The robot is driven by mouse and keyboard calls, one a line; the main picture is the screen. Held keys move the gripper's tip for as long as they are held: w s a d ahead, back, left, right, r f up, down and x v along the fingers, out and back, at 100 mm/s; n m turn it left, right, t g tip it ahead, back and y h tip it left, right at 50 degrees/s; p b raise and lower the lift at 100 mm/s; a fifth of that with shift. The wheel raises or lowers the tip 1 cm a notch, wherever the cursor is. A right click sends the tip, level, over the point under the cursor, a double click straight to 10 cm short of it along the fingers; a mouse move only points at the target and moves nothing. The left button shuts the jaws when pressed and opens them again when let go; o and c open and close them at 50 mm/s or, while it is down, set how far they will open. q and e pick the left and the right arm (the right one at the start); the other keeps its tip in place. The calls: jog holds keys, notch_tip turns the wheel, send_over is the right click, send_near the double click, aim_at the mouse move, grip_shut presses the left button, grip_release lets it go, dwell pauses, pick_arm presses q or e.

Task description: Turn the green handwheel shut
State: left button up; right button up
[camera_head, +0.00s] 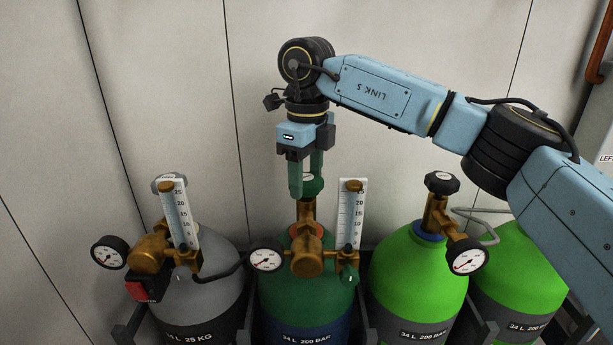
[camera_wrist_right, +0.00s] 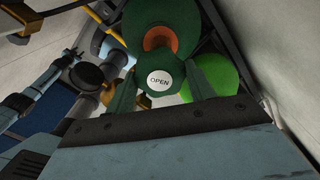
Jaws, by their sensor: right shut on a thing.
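The green handwheel (camera_head: 313,185) tops the brass valve of the dark green cylinder (camera_head: 285,290). In the right wrist view the handwheel (camera_wrist_right: 160,82) carries a white cap that reads OPEN. My right gripper (camera_head: 307,180) points straight down over it from above. Its green fingers sit on either side of the handwheel and are shut on it, as the right wrist view (camera_wrist_right: 163,85) also shows. The near finger hides part of the handwheel in the head view.
A grey cylinder (camera_head: 205,285) stands at left and bright green cylinders (camera_head: 415,285) at right. A brass regulator (camera_head: 307,255) with a gauge (camera_head: 266,257) and a flow tube (camera_head: 351,210) sits close in front of the valve. The pale wall (camera_head: 180,90) is behind.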

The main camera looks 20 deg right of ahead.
aim_at(308, 177)
jog(key=m+b, duration=0.1)
jog(key=m, duration=0.5)
jog(key=shift+r, duration=0.1)
jog(key=shift+m, duration=0.4)
jog(key=o, duration=1)
notch_tip(308, 177, up, 13)
jog(key=shift+r, duration=0.15)
jog(key=shift+d, duration=0.1)
